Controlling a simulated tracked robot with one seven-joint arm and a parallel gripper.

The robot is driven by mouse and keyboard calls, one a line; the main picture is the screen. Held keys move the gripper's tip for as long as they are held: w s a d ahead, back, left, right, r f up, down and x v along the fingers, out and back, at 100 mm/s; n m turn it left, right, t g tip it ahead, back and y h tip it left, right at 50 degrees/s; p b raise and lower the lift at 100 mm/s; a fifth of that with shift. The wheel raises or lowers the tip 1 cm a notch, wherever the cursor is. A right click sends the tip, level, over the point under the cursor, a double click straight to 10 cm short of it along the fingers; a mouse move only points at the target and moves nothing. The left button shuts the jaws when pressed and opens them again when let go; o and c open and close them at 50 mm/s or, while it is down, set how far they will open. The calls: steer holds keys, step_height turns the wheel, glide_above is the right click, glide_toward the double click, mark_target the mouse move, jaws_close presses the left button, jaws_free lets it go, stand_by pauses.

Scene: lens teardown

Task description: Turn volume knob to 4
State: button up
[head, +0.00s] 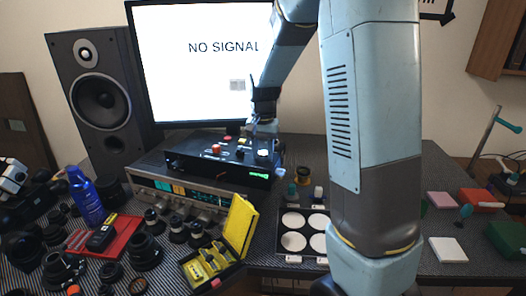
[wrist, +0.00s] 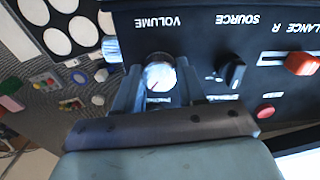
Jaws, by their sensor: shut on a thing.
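The black control box (head: 205,170) sits on top of a silver receiver on the table in the head view. In the wrist view, the silver volume knob (wrist: 160,76) lies beside the upside-down word VOLUME, with a thin dark mark on its face. My gripper (wrist: 158,84) has one finger on each side of this knob and is shut on it. In the head view my gripper (head: 263,132) reaches down to the right part of the box. The knob's number scale cannot be read.
In the wrist view a black source knob (wrist: 232,70), a red slider (wrist: 300,64) and a red button (wrist: 265,110) are near my gripper. The monitor (head: 200,60) stands close behind. A tray with white discs (head: 292,220) and a yellow case (head: 238,228) are in front.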

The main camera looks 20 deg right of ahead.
mark_target(263, 152)
steer(key=shift+c, duration=0.5)
steer(key=shift+n, duration=0.8)
steer(key=o, duration=1.1)
steer(key=shift+c, duration=0.2)
steer(key=shift+r, duration=0.1)
step_height(263, 152, up, 14)
steer(key=shift+f, duration=0.25)
